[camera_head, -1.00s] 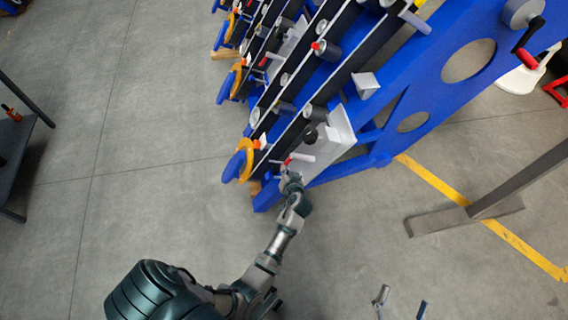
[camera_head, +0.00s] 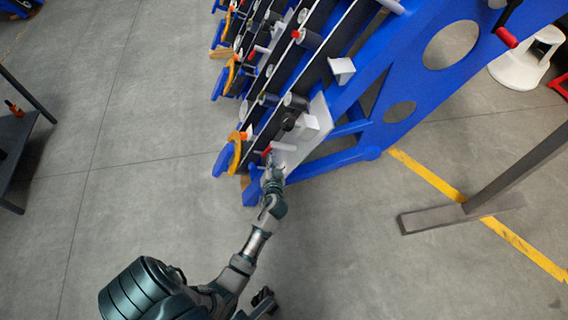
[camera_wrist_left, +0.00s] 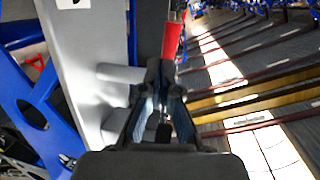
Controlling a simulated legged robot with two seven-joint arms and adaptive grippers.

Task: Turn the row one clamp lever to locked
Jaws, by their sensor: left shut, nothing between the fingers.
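A red-handled lever (camera_head: 266,151) sits at the lower end of the blue chassis, beside a pale plate (camera_head: 318,112). In the left wrist view the red handle (camera_wrist_left: 173,40) stands upright just beyond my fingertips. My left gripper (camera_head: 272,174) is at the near end of the lever. In the left wrist view the fingers of my left gripper (camera_wrist_left: 160,72) come together just below the red handle, with nothing held. I cannot tell whether they touch it. The lever's pivot is partly hidden.
The blue chassis frame (camera_head: 357,157) runs up to the right, with dark rollers (camera_head: 296,101) and an orange-and-blue hook-like part (camera_head: 231,153) near the gripper. A grey post on a foot (camera_head: 432,219) stands right. Open floor lies to the left.

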